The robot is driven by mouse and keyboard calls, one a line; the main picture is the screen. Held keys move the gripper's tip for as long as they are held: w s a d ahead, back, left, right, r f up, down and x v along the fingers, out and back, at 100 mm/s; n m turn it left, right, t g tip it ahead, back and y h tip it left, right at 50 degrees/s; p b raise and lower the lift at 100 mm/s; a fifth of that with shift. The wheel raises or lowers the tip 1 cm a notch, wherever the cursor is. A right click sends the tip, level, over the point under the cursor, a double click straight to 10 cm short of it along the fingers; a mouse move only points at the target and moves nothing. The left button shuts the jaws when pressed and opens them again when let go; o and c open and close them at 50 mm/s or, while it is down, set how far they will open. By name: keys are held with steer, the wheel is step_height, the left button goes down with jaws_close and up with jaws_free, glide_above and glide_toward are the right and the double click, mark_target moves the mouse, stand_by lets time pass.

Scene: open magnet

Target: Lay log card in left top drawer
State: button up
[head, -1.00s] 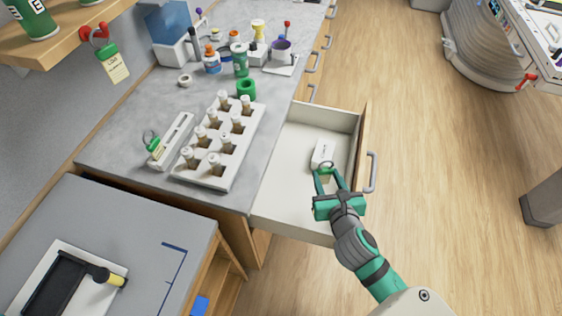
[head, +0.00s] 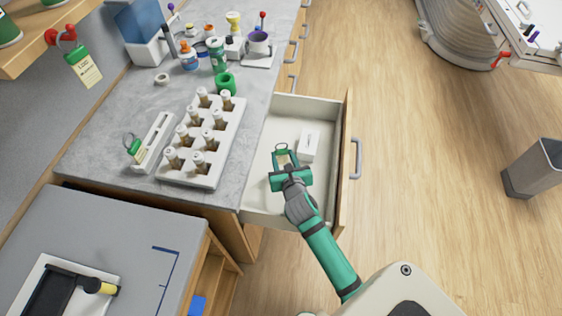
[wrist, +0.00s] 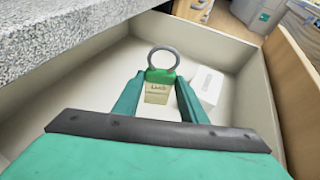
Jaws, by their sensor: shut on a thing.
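The log card, a cream tag with a green top and a metal ring, is in my gripper (head: 285,165); the card (head: 283,156) sits between the two green fingers. In the wrist view the card (wrist: 157,94) hangs ring-up between the fingertips (wrist: 160,80), its print too small to read surely. My gripper is shut on it, inside the open top drawer (head: 262,190), over the drawer floor. I cannot tell whether the card touches the floor.
A small white box (head: 309,144) lies in the drawer, just right of the card. A vial rack (head: 203,140) stands on the counter left of the drawer.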

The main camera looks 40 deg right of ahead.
mark_target(280, 160)
steer(key=shift+w+a+f, duration=0.1)
steer(key=shift+w+f, duration=0.7)
steer(key=shift+f, duration=0.2)
steer(key=shift+s+f, duration=0.1)
steer(key=shift+f, duration=1.3)
steer(key=shift+f, duration=0.15)
steer(key=o, duration=1)
steer(key=shift+r, duration=0.2)
steer(key=v, duration=1.1)
steer(key=shift+s+a+r, duration=0.1)
steer(key=shift+s+a, duration=0.1)
steer(key=shift+s, duration=0.15)
